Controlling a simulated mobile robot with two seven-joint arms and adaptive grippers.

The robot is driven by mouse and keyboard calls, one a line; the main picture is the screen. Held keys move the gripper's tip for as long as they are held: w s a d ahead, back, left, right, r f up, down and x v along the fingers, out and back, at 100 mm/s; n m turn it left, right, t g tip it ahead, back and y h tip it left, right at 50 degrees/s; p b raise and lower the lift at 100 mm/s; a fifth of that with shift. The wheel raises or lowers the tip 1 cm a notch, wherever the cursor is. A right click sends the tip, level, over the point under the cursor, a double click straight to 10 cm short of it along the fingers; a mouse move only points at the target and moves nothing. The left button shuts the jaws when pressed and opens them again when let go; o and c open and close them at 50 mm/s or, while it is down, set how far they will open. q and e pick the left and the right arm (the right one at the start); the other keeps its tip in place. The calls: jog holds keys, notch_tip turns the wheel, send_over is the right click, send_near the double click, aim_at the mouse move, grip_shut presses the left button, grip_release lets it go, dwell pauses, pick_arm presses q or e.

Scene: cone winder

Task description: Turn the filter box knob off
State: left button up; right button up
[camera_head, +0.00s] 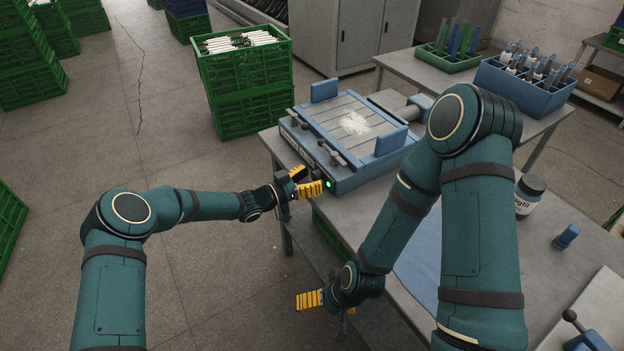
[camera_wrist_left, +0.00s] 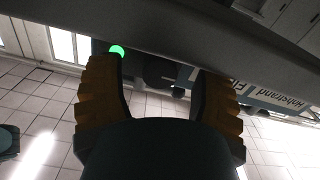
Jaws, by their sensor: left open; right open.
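The filter box (camera_head: 352,180) is a blue-grey unit with a slatted top and pale dust on it, at the near-left end of the table. A green light (camera_head: 328,184) glows on its front; it also shows in the left wrist view (camera_wrist_left: 116,51). My left gripper (camera_head: 304,181) is open in front of that face, beside the light. In the left wrist view a dark round shape (camera_wrist_left: 158,72), seemingly the knob, shows between the open fingers; contact cannot be told. In the head view the knob is not clear. My right gripper (camera_head: 324,304) is open, low beside the table's edge.
Stacked green crates (camera_head: 245,80) stand behind the box on the left. Blue (camera_head: 520,90) and green (camera_head: 447,58) bins stand on a back table. A dark-lidded jar (camera_head: 528,195) stands on the right of the table. The floor at left is mostly clear.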

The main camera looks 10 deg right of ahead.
pick_arm(q)
jog(key=shift+d, duration=0.2)
grip_shut()
jog(key=shift+n, duration=0.7)
grip_release()
jog(key=shift+a, duration=0.1)
jog(key=v, duration=1.2)
